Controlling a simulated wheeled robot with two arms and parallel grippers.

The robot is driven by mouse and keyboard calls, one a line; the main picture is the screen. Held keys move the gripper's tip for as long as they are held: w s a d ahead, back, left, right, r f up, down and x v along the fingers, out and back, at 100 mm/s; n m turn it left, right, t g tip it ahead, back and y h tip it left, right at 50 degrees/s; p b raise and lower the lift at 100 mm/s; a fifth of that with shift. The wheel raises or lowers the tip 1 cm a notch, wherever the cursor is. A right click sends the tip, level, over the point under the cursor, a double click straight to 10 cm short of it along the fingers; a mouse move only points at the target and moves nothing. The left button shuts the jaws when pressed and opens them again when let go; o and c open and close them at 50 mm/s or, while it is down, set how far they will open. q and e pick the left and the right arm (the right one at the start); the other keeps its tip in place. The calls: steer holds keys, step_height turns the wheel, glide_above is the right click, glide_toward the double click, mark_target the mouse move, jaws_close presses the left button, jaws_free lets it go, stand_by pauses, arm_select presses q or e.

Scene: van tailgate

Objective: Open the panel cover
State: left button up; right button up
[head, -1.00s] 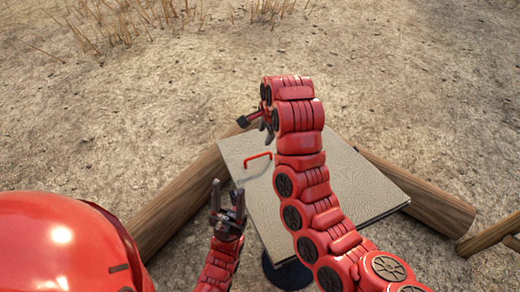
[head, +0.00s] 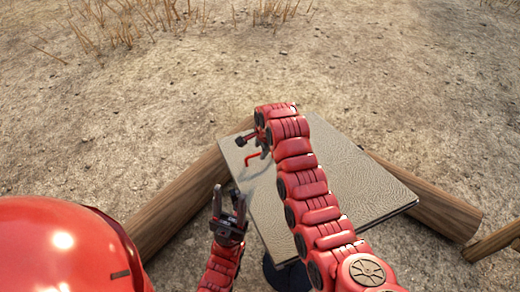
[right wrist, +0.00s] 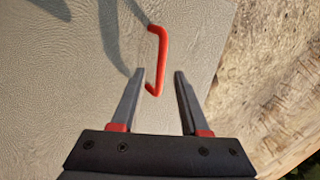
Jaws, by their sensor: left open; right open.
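The panel cover (head: 355,180) is a grey, textured flat board lying on a dark round support. In the right wrist view the red handle (right wrist: 157,62) lies ahead of and between the two fingers of my right gripper (right wrist: 161,72), which is open and empty. In the head view my right gripper (head: 254,138) is beside the handle. My left gripper (head: 230,196) is open, fingers up, empty, near the panel's lower left edge.
A log (head: 180,204) lies along the panel's left side and another log (head: 440,205) along its right. A smaller log (head: 495,240) lies at the far right. Dry sandy ground with grass tufts (head: 120,18) spreads behind, mostly clear.

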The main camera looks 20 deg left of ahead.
steer(key=shift+x, duration=1.1)
jaws_close()
stand_by(0.8)
